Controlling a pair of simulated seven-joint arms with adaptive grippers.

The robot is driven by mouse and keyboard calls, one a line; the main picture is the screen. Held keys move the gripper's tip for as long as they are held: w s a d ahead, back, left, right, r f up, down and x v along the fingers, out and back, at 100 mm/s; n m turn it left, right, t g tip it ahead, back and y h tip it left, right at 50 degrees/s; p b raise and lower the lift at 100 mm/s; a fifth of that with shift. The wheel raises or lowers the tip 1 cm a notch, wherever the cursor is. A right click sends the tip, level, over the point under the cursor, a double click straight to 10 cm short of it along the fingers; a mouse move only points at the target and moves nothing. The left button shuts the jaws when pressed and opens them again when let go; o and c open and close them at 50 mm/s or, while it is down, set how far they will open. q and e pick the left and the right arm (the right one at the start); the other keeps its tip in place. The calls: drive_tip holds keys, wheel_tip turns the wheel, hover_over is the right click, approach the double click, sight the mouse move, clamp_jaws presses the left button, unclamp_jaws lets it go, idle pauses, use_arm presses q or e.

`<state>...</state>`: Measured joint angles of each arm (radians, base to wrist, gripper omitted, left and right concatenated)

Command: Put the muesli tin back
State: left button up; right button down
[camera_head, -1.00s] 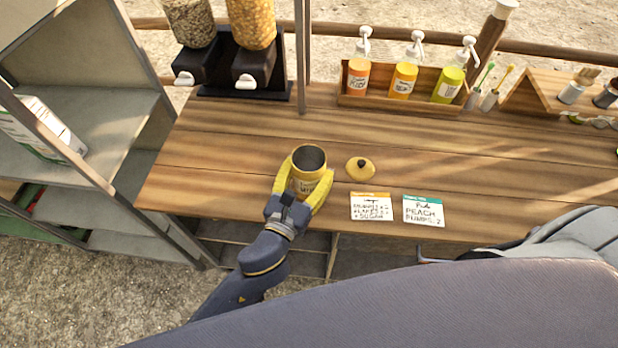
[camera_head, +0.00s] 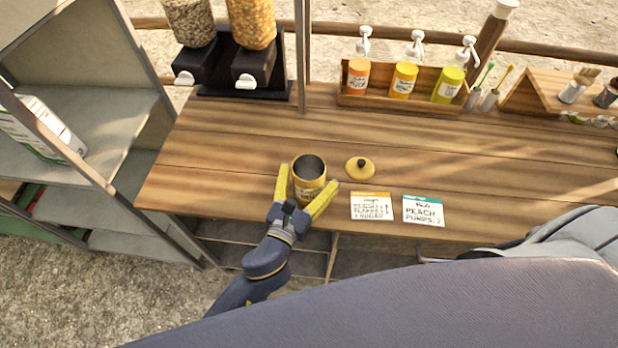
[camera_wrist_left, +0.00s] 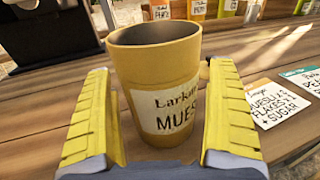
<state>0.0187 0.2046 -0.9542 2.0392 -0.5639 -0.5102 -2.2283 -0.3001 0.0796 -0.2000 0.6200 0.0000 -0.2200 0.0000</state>
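The muesli tin (camera_head: 309,180) is yellow and open-topped with a white label. It stands upright on the wooden counter and fills the middle of the left wrist view (camera_wrist_left: 158,75). Its yellow lid (camera_head: 360,168) with a dark knob lies on the counter to its right. My left gripper (camera_head: 308,190) has its yellow fingers on either side of the tin. In the left wrist view gaps show between the fingers (camera_wrist_left: 160,120) and the tin, so it is open around the tin. My right gripper is not in view.
Two note cards, one orange-topped (camera_head: 371,206) and one teal-topped (camera_head: 423,211), lie right of the tin. Two dispensers on a black stand (camera_head: 240,85) and a wooden rack of pump bottles (camera_head: 400,101) stand behind. Grey shelves (camera_head: 110,110) stand at left. The counter left of the tin is clear.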

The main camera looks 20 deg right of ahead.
use_arm(q)
drive_tip(key=shift+r, duration=0.2)
drive_tip(key=v, duration=1.2)
idle(1.3)
